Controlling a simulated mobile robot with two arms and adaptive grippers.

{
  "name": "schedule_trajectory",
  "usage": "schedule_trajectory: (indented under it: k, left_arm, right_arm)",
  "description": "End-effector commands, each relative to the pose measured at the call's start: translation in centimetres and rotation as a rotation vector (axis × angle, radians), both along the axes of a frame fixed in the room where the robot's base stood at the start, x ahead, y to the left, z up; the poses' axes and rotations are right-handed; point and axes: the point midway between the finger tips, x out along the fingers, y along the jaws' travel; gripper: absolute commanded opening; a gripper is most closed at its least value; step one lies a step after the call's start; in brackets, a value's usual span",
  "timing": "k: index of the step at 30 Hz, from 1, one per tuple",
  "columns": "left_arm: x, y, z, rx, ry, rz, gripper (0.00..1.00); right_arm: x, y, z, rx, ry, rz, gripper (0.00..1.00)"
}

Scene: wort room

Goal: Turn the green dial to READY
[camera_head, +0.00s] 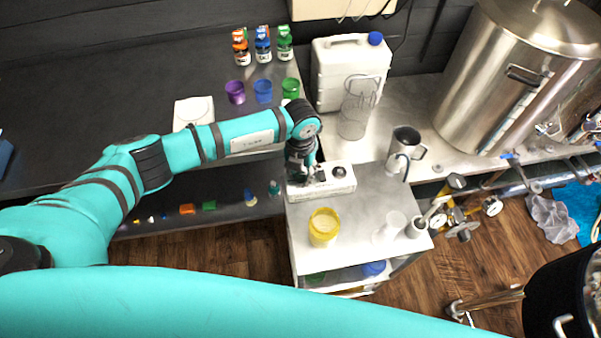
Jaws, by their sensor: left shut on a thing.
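A white control box (343,188) sits at the back left of the small steel cart. A dark round knob (339,171) shows near its right end, and another small dark part shows near its middle. My left gripper (304,179) points down over the left end of the box, shut on a dial there. The gripper hides this dial, so I cannot see its green colour, its pointer or the READY mark. My right gripper is not in view.
The steel cart (296,241) also carries a yellow jar (323,227) and a clear container (392,226). A metal jug (405,147), a clear pitcher (356,106) and a white canister (347,60) stand behind. A large steel kettle (497,75) stands at the right.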

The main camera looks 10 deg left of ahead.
Motion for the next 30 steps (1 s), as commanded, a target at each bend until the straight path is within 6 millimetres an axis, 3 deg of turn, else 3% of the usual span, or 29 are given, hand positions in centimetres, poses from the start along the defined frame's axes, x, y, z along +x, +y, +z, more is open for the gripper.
schedule_trajectory:
  k: [30]
  left_arm:
    - [0.1, 0.0, -0.6, 0.001, -0.006, -0.902, 0.0]
  right_arm:
    - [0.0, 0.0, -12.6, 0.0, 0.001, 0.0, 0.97]
